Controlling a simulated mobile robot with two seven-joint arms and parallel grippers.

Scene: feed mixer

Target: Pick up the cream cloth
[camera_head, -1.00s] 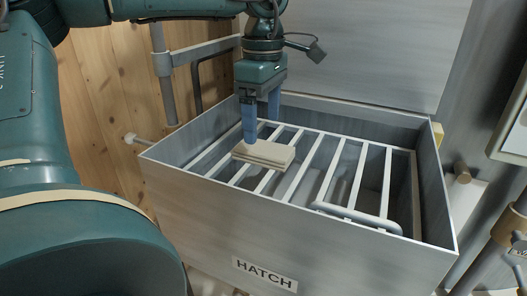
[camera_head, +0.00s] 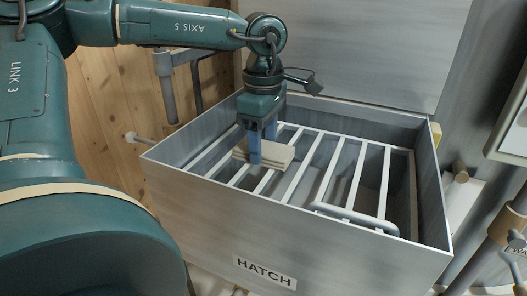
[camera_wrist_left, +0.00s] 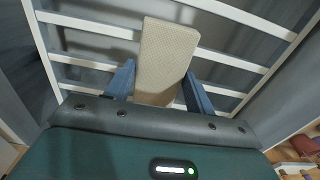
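The cream cloth (camera_head: 279,153), a folded flat stack, lies on the white bars of the grate (camera_head: 318,165) inside the hatch box. In the left wrist view the cloth (camera_wrist_left: 166,55) extends away between the two blue fingers. My left gripper (camera_head: 262,150) points down at the cloth, one finger in front of it and the other towards its far side. In the left wrist view the gripper (camera_wrist_left: 158,88) is open, with a finger beside each long edge. I cannot tell whether either finger touches the cloth. My right gripper is not in view.
The grey box (camera_head: 200,205), labelled HATCH, has raised walls around the grate. A light handle (camera_head: 355,216) lies across the grate's front right. A tall grey panel (camera_head: 365,45) stands behind. A post with a rail (camera_head: 165,85) stands at the left.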

